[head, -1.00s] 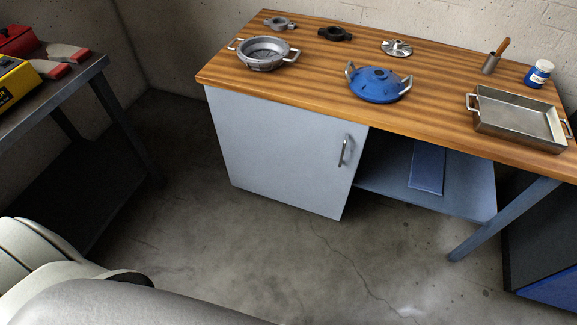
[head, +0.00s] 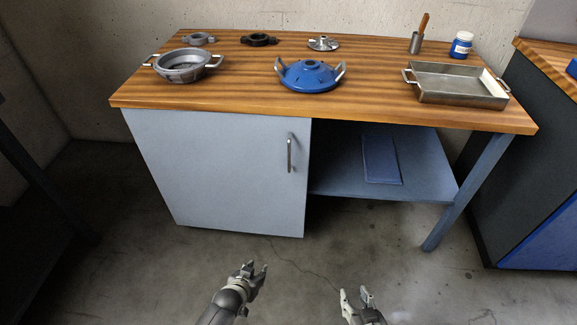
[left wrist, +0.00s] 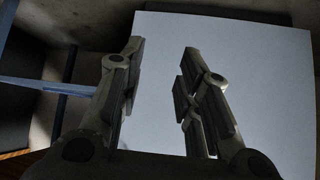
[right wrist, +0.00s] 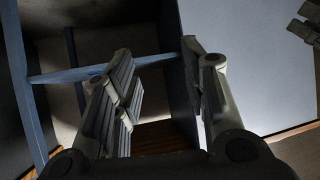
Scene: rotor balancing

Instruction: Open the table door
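The table door (head: 225,170) is a light grey-blue panel under the left part of the wooden table (head: 380,102). It is shut, with a vertical metal handle (head: 290,152) near its right edge. My left gripper (head: 255,270) is open and empty, in front of the door and below the handle. The door panel (left wrist: 240,60) fills much of the left wrist view behind the fingers. My right gripper (head: 356,294) is open and empty, further right, in front of the open shelf bay. The right wrist view shows the door (right wrist: 250,60) at the right, beyond the open fingers.
On the tabletop stand a grey pot-like housing (head: 183,65), a blue housing (head: 310,74), a metal tray (head: 455,85) and a blue-labelled jar (head: 461,44). A lower shelf (head: 420,178) holds a blue flat object (head: 381,158). Floor before the door is clear.

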